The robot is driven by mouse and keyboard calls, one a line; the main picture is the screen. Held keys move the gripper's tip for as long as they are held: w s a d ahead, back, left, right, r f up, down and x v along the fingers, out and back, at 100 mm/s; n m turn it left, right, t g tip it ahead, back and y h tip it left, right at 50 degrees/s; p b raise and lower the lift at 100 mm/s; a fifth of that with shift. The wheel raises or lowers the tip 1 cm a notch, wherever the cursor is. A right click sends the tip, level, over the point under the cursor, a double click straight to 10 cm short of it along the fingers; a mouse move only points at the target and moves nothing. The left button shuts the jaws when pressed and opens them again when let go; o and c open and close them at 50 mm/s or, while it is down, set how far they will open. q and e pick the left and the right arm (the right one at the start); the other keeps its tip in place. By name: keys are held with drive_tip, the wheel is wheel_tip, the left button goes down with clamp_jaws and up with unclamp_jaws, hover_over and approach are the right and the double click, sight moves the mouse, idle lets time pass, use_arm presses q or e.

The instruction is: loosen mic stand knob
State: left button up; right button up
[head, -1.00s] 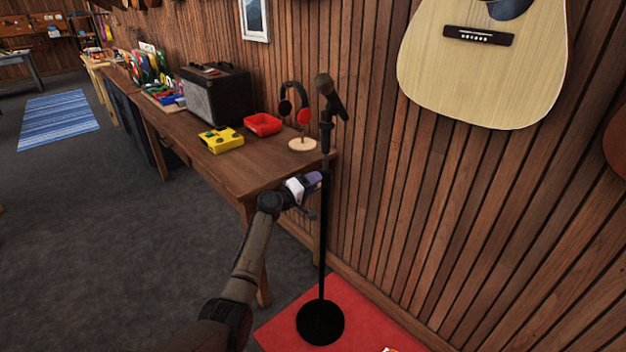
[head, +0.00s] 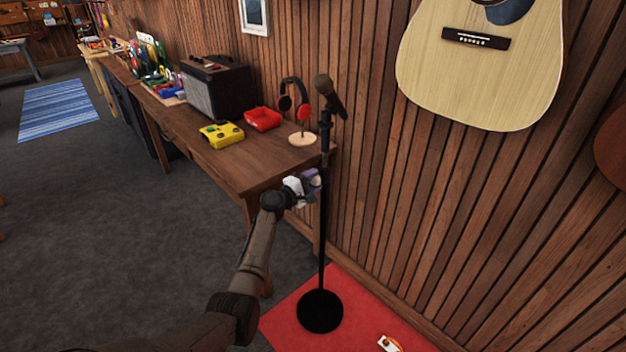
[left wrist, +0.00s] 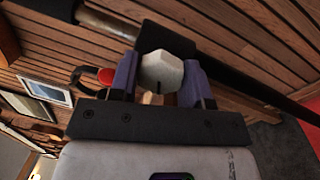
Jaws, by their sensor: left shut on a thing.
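The black mic stand (head: 323,240) stands upright on its round base (head: 320,311), with a microphone (head: 327,92) at the top. My left gripper (head: 312,184) is at the stand's pole, about halfway up. In the left wrist view, a pale faceted knob (left wrist: 161,72) sits between the two purple fingers of the left gripper (left wrist: 158,84), which are shut on it. Behind the knob is a dark block (left wrist: 168,38) on the stand. The knob is hidden by the gripper in the head view. My right gripper is not in view.
The wooden table (head: 262,172) ends just left of the stand. It holds headphones (head: 304,110) on a stand, a red tray (head: 262,118), a yellow item (head: 221,134) and an amplifier (head: 218,92). A red mat (head: 370,318) lies under the base, and a guitar (head: 490,85) hangs at right.

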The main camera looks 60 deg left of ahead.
use_arm(q)
drive_tip(key=shift+r, duration=0.15)
drive_tip(key=o, duration=0.8)
drive_tip(key=shift+o, duration=0.5)
drive_tip(key=shift+s, duration=0.1)
drive_tip(key=shift+s, duration=0.25)
drive_tip(key=s+d+f+p, duration=0.1)
drive_tip(key=s+d+p, duration=0.1)
drive_tip(key=s, duration=1.1)
drive_tip(key=shift+f+p, duration=0.25)
drive_tip(key=shift+p, duration=0.25)
